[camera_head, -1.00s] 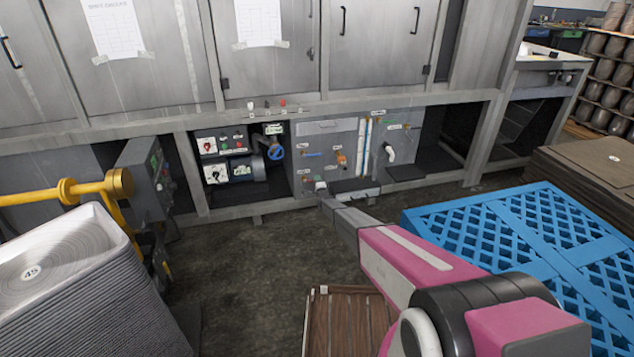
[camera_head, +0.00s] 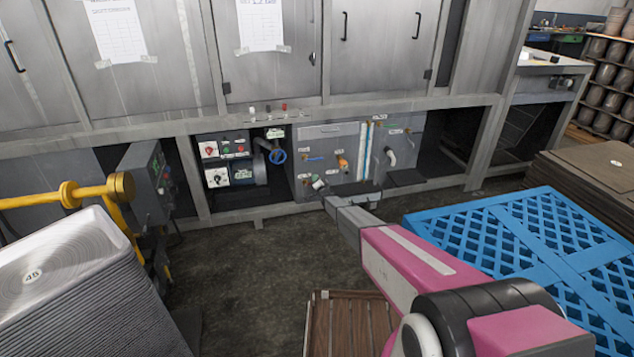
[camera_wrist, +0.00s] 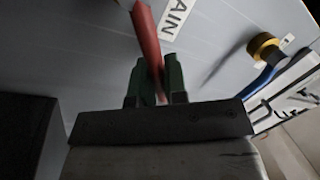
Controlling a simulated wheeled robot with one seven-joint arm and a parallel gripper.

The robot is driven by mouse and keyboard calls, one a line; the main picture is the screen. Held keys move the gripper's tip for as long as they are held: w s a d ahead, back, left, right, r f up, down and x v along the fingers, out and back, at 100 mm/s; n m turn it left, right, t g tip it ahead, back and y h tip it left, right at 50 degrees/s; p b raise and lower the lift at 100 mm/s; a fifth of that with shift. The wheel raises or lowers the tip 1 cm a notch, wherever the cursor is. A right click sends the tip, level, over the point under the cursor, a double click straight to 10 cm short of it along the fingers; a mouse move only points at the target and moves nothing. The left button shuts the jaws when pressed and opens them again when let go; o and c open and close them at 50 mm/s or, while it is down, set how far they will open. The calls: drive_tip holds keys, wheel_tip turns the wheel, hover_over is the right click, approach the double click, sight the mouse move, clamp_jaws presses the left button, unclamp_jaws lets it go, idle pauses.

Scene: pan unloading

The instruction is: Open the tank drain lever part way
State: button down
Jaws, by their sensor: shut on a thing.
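The drain lever is a red bar (camera_wrist: 147,35) in the wrist view, beside a white label (camera_wrist: 175,15) of which the letters "AIN" show. My gripper (camera_wrist: 155,82) is shut on the lever, with a green fingertip on each side of it. The lever slants slightly from upper left down between the fingers; its lower end is hidden there. In the head view my gripper (camera_head: 327,193) is at the lower left of the grey tank panel (camera_head: 335,133). The lever is too small to make out there.
A blue-handled part with a yellow end (camera_wrist: 264,46) is right of the lever. A blue pallet (camera_head: 530,235) is at right; stacked pans (camera_head: 75,265) are at left.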

drive_tip(key=shift+s+a+r+n, duration=0.1)
drive_tip(key=shift+n, duration=0.2)
drive_tip(key=c, duration=1.2)
unclamp_jaws()
drive_tip(key=shift+o, duration=0.2)
drive_tip(key=v, duration=1)
drive_tip(key=shift+s+d, duration=0.25)
drive_tip(key=shift+s, duration=0.1)
